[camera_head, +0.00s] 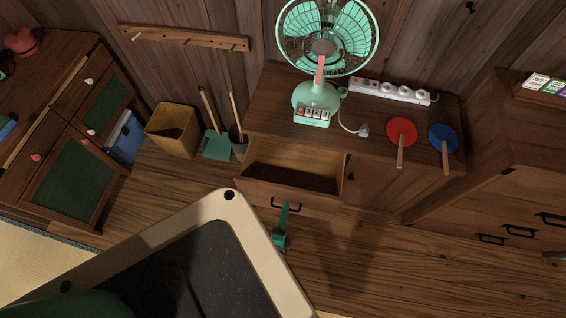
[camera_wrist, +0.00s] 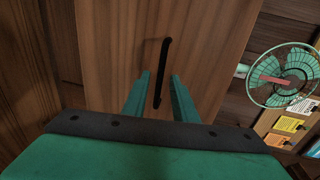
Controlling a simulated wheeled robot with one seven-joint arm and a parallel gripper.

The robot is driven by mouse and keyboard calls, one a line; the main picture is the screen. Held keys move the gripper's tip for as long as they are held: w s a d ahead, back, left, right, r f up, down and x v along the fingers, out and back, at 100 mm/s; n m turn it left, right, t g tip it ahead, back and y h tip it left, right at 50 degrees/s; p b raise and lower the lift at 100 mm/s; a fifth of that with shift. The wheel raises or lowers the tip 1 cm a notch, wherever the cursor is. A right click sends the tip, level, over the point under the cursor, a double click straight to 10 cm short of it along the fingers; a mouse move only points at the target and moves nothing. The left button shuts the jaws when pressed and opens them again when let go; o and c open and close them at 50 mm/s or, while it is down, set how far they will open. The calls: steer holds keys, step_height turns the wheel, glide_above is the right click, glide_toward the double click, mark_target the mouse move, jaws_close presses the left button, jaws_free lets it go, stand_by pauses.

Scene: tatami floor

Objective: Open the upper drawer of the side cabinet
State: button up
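The side cabinet (camera_head: 385,150) is dark wood and stands against the wall with a green fan on top. Its upper drawer (camera_head: 262,194) is pulled out, and its inside shows from above in the head view. The black bar handle (camera_wrist: 162,75) is on the drawer front. My gripper (camera_head: 287,206) is at the drawer front by the handle. In the wrist view my gripper (camera_wrist: 160,75) has its two green fingers apart, one on each side of the handle, with a gap visible on both sides. Whether the fingertips reach past the bar is hard to tell.
The green fan (camera_head: 317,95), a white power strip (camera_head: 390,91), a red paddle (camera_head: 401,130) and a blue paddle (camera_head: 443,138) are on the cabinet top. A yellow bin (camera_head: 172,130) stands left. Another drawered cabinet (camera_head: 490,190) stands right. Wooden floor is clear in front.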

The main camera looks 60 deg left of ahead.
steer(key=shift+s, duration=0.1)
steer(key=v, duration=1)
steer(key=shift+s+d, duration=0.2)
steer(key=shift+d, duration=0.1)
steer(key=w+d+r+n+t+h, duration=0.1)
steer(key=d+r+n+h, duration=0.3)
steer(key=d+r, duration=0.5)
steer(key=w+d+r+n+t+h, duration=0.1)
steer(key=d+r+n+t+h, duration=0.2)
steer(key=d+r, duration=0.7)
step_height(320, 180, up, 8)
steer(key=n+h, duration=0.2)
steer(key=h, duration=0.2)
steer(key=shift+d+f, duration=0.15)
steer(key=shift+d, duration=0.2)
steer(key=shift+w, duration=0.15)
